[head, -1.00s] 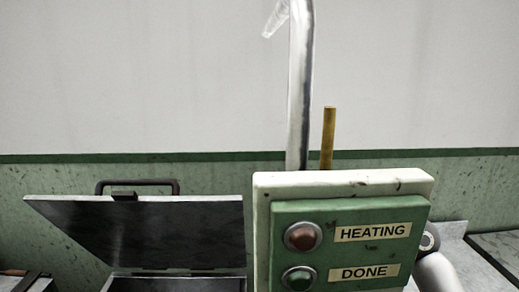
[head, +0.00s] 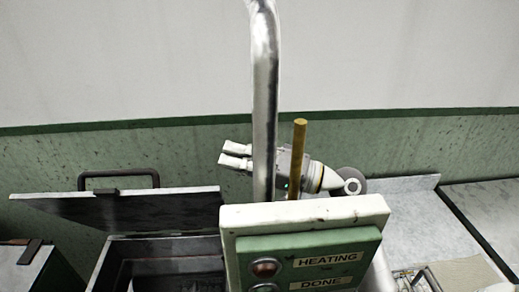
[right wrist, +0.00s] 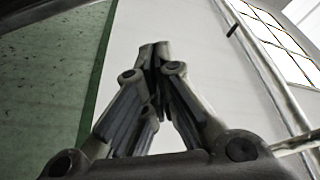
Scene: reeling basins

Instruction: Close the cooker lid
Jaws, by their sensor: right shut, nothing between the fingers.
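The cooker lid (head: 150,208), a dark metal plate, stands open and tilted at the left of the head view. A dark handle (head: 118,173) rises at its far left edge. Below it is the open cooker (head: 105,262), its dark inside partly visible. My right gripper (head: 230,154) is to the right of the lid and higher in the picture, behind the steel pipe, pointing left and apart from the lid. It is shut and empty; its fingertips meet in the right wrist view (right wrist: 155,50). My left gripper is not in view.
A green control box (head: 310,262) labelled HEATING and DONE stands right of the cooker. A vertical steel pipe (head: 265,90) and a yellow rod (head: 298,150) rise behind it. Grey counters (head: 425,215) lie at the right. A wall closes off the back.

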